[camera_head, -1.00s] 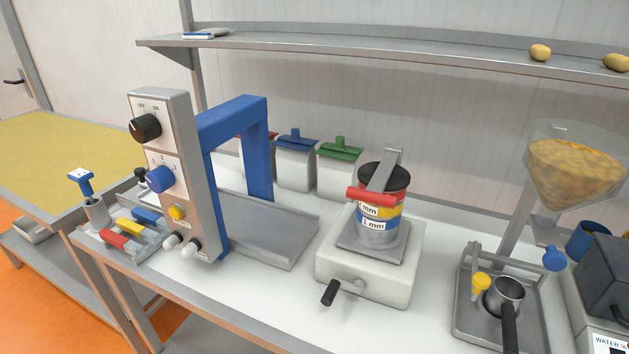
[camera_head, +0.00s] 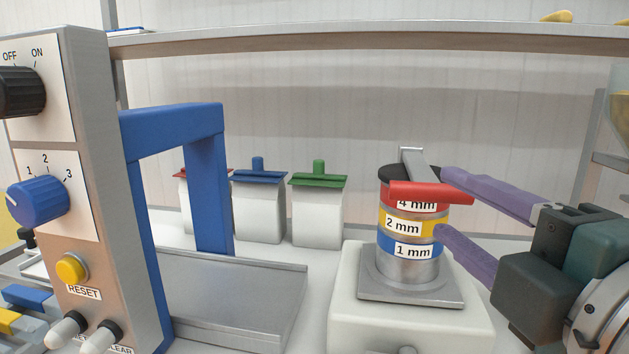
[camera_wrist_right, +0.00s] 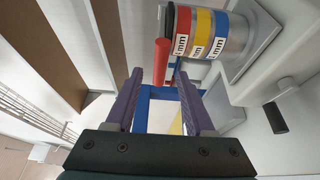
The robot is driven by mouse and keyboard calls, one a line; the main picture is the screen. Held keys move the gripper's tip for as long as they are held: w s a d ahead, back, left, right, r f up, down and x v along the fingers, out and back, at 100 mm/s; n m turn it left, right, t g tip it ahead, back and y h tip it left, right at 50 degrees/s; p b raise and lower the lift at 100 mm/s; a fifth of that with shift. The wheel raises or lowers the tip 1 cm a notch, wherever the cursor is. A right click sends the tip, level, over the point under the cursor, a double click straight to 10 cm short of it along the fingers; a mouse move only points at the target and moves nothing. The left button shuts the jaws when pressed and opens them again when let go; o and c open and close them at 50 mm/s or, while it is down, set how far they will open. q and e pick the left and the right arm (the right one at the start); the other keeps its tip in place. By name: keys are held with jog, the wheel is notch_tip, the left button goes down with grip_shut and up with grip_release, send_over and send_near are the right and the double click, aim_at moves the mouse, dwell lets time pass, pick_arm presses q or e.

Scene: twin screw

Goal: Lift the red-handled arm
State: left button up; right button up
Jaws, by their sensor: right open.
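The arm with the red handle (camera_head: 430,193) lies across the black top of a stack of sieves (camera_head: 408,250) labelled 4 mm, 2 mm and 1 mm. My right gripper (camera_head: 440,200) is open, its purple fingers reaching in from the right, one at about handle height and one lower beside the stack. In the right wrist view, the red handle (camera_wrist_right: 162,62) is ahead of the two fingers (camera_wrist_right: 157,90), and nothing is between them. I cannot tell from the head view whether a finger touches the handle. My left gripper is not in view.
The stack stands on a white shaker base (camera_head: 405,315). A grey control box (camera_head: 90,170) with knobs and a blue frame (camera_head: 175,125) stand at left. Lidded white containers (camera_head: 318,215) stand behind. A shelf (camera_head: 380,38) runs overhead.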

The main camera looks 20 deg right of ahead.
aim_at(434, 196)
jog(key=w, duration=0.4)
jog(key=w+d, duration=0.1)
jog(key=w, duration=0.1)
jog(key=shift+w+p, duration=0.2)
jog(key=shift+p, duration=0.2)
grip_shut()
dwell(1.0)
